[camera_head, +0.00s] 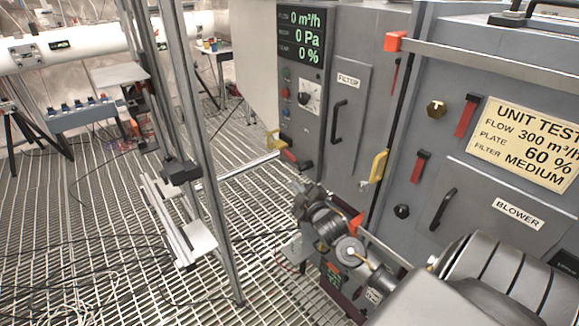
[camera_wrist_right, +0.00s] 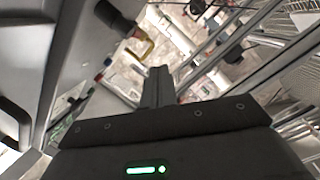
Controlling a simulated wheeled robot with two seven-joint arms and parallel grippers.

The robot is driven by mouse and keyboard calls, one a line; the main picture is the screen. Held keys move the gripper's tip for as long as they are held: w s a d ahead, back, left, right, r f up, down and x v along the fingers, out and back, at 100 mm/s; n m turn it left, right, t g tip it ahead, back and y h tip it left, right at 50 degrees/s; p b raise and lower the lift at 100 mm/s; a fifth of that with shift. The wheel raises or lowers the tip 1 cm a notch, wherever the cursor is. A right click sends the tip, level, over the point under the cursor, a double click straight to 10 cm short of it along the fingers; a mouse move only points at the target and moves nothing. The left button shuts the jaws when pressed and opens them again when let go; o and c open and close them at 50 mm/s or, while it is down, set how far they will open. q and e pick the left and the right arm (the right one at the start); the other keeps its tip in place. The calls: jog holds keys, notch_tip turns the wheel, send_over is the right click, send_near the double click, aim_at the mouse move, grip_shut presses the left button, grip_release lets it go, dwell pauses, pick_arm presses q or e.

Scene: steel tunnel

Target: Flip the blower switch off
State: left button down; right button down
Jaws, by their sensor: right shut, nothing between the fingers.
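A grey machine cabinet fills the right of the head view. Its door labelled BLOWER (camera_head: 517,213) has a black handle (camera_head: 442,209). A control panel at the cabinet's left end carries a black rotary knob (camera_head: 309,97) on a white plate and small coloured buttons. I cannot tell which control is the blower switch. My right gripper (camera_head: 303,197) is in front of the cabinet, below the panel and apart from the knob. In the right wrist view its fingers (camera_wrist_right: 157,87) are shut and empty. My left gripper is not in view.
A display (camera_head: 301,35) above the panel reads 0 m³/h, 0 Pa and 0 %. A FILTER door (camera_head: 347,95), yellow handles (camera_head: 378,165) and red latches (camera_head: 420,166) stick out from the cabinet. A metal frame post (camera_head: 205,150) stands left. Grated floor (camera_head: 100,215) with cables lies beyond.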

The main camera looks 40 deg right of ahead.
aim_at(291, 156)
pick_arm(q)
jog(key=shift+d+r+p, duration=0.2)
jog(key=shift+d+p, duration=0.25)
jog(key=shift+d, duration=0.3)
pick_arm(e)
jog(key=w+d+r, duration=0.1)
jog(key=w+d, duration=0.1)
jog(key=w, duration=0.3)
jog(key=w+d+r+t, duration=0.1)
jog(key=w+d, duration=0.2)
jog(key=w, duration=0.2)
jog(key=shift+w+d+r, duration=0.2)
jog(key=shift+d, duration=0.15)
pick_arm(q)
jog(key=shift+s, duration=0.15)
